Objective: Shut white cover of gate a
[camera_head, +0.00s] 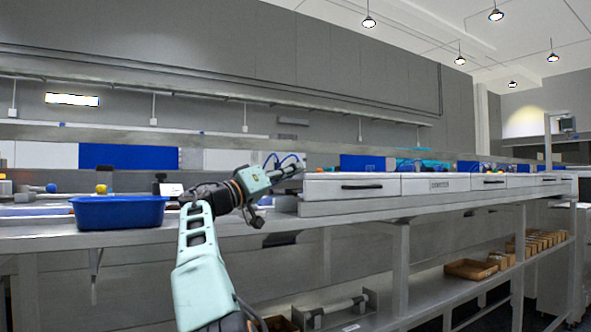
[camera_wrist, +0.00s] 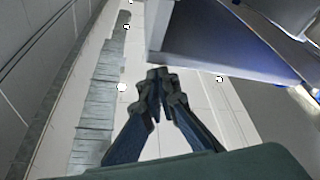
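I cannot pick out gate a or its white cover with certainty in either view. My gripper (camera_head: 291,170) is raised above the bench, between the blue tub and the white drawer unit, and points to the right. In the wrist view my gripper (camera_wrist: 158,76) has its two dark fingertips together, with nothing visible between them. The fingertips appear in front of a pale surface, close to the corner of a grey-blue panel (camera_wrist: 205,45). Whether they touch that panel I cannot tell.
A blue tub (camera_head: 120,212) stands on the bench at the left. A long white drawer unit (camera_head: 431,185) with dark handles fills the bench to the right. A small yellow ball (camera_head: 101,188) lies behind the tub. Brown boxes (camera_head: 470,269) sit on the lower shelf.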

